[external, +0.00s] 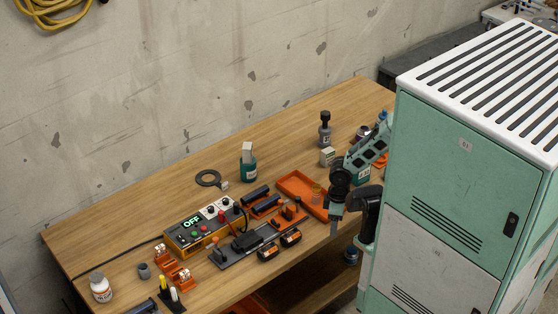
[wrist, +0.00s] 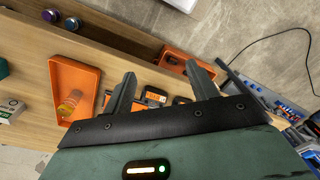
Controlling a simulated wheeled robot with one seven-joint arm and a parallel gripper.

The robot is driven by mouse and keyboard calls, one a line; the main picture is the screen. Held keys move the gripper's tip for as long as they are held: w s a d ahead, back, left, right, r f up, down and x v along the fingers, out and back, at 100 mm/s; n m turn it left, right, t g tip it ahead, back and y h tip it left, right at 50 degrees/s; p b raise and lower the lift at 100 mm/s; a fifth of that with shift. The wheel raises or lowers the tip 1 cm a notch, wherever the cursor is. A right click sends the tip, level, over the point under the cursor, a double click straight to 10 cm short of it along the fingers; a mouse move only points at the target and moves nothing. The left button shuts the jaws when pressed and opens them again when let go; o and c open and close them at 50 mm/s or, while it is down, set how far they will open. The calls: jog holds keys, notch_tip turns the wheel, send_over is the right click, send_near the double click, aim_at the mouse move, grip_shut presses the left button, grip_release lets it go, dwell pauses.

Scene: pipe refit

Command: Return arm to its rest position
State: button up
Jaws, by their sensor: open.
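My gripper (wrist: 162,86) shows in the wrist view with its two fingers spread apart and nothing between them. In the external view my arm reaches out from behind the green cabinet, folded over the right end of the wooden bench (external: 130,215). The gripper end (external: 336,222) hangs near the bench's front edge, just right of the orange tray (external: 291,181). Its fingertips are too small there to make out clearly. In the wrist view the tray (wrist: 88,72) lies left of the fingers with an amber bottle (wrist: 70,102) in it.
The green cabinet (external: 455,150) hides the right side. A control box (external: 205,228) showing OFF, orange-and-black parts (external: 268,252) and a teal bottle (external: 248,168) stand on the bench. The bench's back left is clear. An orange bin (wrist: 190,66) sits below the bench.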

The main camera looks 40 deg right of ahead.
notch_tip(320, 180, up, 7)
jog(key=p, duration=0.7)
jog(key=shift+r, duration=0.1)
dwell(0.4)
